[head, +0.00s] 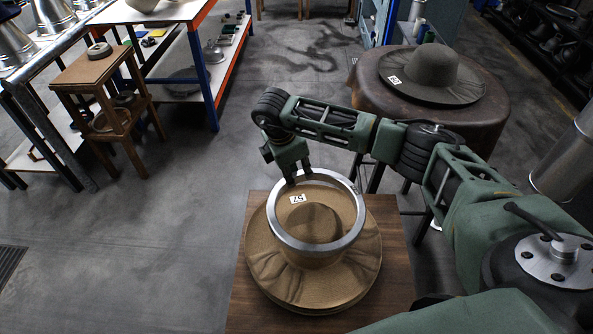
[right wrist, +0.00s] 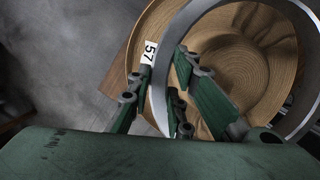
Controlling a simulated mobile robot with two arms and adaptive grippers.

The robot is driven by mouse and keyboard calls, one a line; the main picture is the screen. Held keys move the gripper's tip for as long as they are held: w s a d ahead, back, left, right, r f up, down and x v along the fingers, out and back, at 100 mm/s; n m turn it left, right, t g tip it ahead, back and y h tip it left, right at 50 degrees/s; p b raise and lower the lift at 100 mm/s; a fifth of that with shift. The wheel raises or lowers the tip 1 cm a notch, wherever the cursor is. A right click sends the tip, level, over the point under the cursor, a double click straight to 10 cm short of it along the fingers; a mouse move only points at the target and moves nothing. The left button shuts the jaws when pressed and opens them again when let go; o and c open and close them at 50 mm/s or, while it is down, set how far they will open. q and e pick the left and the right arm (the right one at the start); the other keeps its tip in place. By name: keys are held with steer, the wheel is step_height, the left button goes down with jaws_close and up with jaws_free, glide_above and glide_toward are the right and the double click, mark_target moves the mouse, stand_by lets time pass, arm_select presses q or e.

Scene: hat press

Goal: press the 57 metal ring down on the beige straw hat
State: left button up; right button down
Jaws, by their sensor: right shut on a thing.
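My right gripper (head: 299,179) is shut on the ring's far left rim. The beige straw hat (head: 312,283) lies on a wooden table, its wide brim below the ring. In the head view the ring encircles the crown's outline; how far it stands above the brim is hard to tell. My left gripper is not in view.
A dark grey hat (head: 433,68) with its own tag lies on a round covered table (head: 492,110) at the back right. A wooden stool (head: 90,68) and shelving (head: 207,60) stand at the left. The wooden tabletop (head: 245,309) is bare around the beige hat.

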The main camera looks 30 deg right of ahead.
steer(key=shift+w+d+f+m, duration=0.1)
steer(key=shift+d+m, duration=0.05)
steer(key=shift+m, duration=0.25)
steer(key=shift+f+b, duration=4.15)
steer(key=shift+f, duration=1.55)
steer(key=shift+f+b, duration=0.5)
steer(key=shift+f, duration=0.25)
steer(key=shift+s+f, duration=0.15)
steer(key=shift+s, duration=0.1)
stand_by(0.9)
